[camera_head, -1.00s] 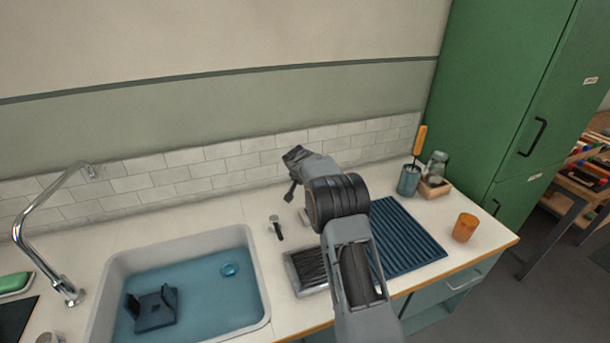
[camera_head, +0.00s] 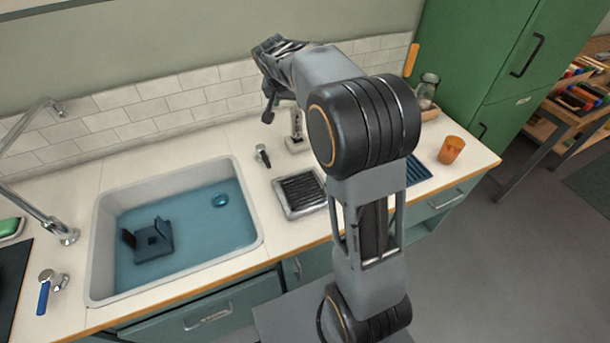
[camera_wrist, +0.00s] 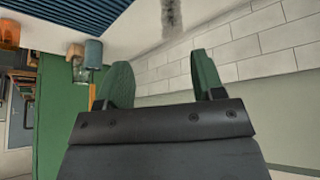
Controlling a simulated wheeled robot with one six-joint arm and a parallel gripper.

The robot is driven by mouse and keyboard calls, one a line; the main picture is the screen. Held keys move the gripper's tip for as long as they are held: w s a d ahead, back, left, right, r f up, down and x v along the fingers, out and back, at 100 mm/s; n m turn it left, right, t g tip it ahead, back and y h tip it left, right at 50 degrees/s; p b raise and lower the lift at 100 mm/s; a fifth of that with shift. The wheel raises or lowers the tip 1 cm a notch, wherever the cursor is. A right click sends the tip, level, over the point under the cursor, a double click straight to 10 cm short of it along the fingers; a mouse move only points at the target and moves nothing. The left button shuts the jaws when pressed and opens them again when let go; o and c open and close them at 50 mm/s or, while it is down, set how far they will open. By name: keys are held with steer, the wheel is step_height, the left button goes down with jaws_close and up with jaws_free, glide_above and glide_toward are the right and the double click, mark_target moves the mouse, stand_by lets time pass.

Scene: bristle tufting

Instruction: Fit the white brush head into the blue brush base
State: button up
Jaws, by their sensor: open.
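A dark blue block with two upright plates and a square hole in its middle (camera_head: 152,241), which looks like the blue brush base, sits in the sink. A small pale upright piece with dark speckles (camera_head: 296,132) stands on the counter near the tiles, partly hidden by my arm; it may be the white brush head. My gripper (camera_wrist: 162,72) is open and empty, with its two dark green fingers apart. In the head view it is raised above the counter near the wall, left of my elbow joint, apart from both pieces.
The sink (camera_head: 100,240) holds blue water and a small blue round thing (camera_head: 220,200). A grey slatted tray (camera_head: 277,198), a small dark-handled item (camera_head: 263,156), an orange cup (camera_head: 452,149) and a blue-handled item (camera_head: 43,297) are on the counter.

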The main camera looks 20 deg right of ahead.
steer(key=s+a+f+n+y, duration=0.1)
steer(key=s+a+n, duration=0.2)
steer(key=s, duration=1.1)
steer(key=s+a+f+n+y, duration=0.2)
steer(key=s+a+n, duration=0.2)
steer(key=s, duration=1)
steer(key=shift+f+y, duration=0.2)
steer(key=shift+y, duration=0.1)
steer(key=shift+w, duration=0.1)
steer(key=shift+c, duration=0.4)
